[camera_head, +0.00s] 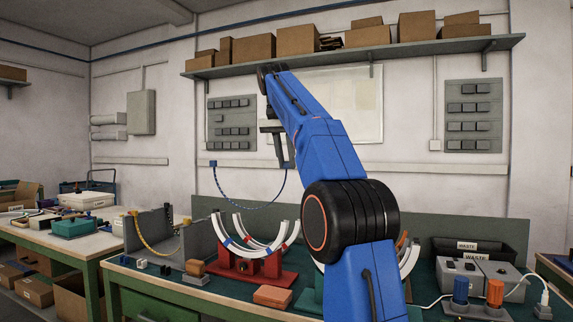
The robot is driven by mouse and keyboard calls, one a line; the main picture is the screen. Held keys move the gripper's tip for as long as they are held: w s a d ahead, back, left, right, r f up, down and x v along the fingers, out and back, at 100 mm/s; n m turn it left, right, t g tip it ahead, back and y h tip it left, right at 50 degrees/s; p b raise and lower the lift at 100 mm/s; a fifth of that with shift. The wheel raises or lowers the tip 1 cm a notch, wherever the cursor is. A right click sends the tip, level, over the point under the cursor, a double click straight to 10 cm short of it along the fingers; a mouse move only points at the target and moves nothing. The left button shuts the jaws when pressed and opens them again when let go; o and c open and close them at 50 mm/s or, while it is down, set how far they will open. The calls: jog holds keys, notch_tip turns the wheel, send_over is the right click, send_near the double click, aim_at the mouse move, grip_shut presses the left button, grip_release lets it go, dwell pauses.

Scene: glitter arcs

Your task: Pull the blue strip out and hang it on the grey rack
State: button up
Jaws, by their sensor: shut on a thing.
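The blue strip (240,207) hangs in the air as a thin, speckled U-shaped arc. A blue end block (213,163) shows at its left end. Its right end reaches up to my gripper (285,164), which is shut on it, high above the bench and in front of the wall. The fingertips are small and dark here. The grey rack (146,231) stands on the bench at the lower left, below and left of the strip. A yellow strip (151,249) hangs on it in a similar arc.
A red stand with white arcs (270,278) stands right of the rack; more white arcs (411,262) show partly behind my arm. An orange-brown block (272,297) lies at the bench front.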

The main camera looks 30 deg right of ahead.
jog(key=shift+r, duration=1.65)
